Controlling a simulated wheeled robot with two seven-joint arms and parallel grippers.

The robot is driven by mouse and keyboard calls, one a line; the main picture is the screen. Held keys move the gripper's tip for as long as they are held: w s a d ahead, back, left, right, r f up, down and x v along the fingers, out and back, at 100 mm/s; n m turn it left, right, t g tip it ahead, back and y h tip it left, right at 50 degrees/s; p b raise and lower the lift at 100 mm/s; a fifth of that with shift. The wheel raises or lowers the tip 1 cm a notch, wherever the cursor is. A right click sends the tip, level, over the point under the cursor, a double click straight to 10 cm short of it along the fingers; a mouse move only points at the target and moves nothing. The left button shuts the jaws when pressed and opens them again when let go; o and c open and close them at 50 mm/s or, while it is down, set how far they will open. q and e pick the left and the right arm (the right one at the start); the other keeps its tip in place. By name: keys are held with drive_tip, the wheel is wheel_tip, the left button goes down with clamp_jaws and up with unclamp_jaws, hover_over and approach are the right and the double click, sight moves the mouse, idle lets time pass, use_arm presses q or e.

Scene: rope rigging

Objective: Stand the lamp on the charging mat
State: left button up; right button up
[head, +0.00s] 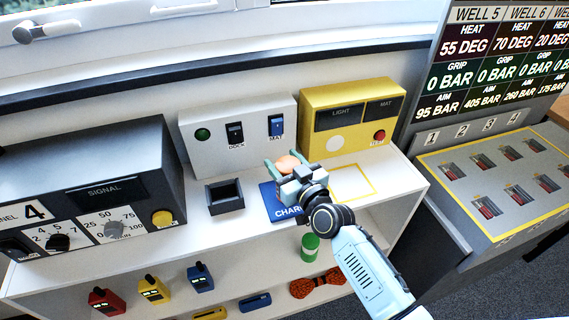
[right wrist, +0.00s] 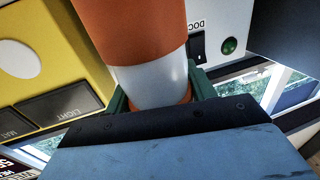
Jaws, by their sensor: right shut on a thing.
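The lamp (head: 288,163) shows as a small orange top between the fingers of my right gripper (head: 287,167). In the right wrist view the lamp (right wrist: 150,75) is a cylinder with an orange upper part, a white band and an orange lower rim. The green fingers are shut on it. The blue charging mat (head: 287,212) lies on the white shelf below my right gripper, partly covered by it; only part of its lettering shows. The lamp's base is hidden in the head view, so I cannot tell whether it touches the mat. My left gripper is not in view.
A white switch box (head: 217,125) and a yellow box (head: 353,92) stand behind the mat. A dark open holder (head: 225,196) is left of it, a yellow-outlined square (head: 353,183) right of it. The grey signal panel (head: 100,180) stands at left. Several tools sit on the lower shelf.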

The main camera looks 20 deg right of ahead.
drive_tip(key=o, duration=0.8)
drive_tip(key=shift+f, duration=0.15)
drive_tip(key=o, duration=0.4)
drive_tip(key=shift+r, duration=0.25)
drive_tip(key=v, duration=1.2)
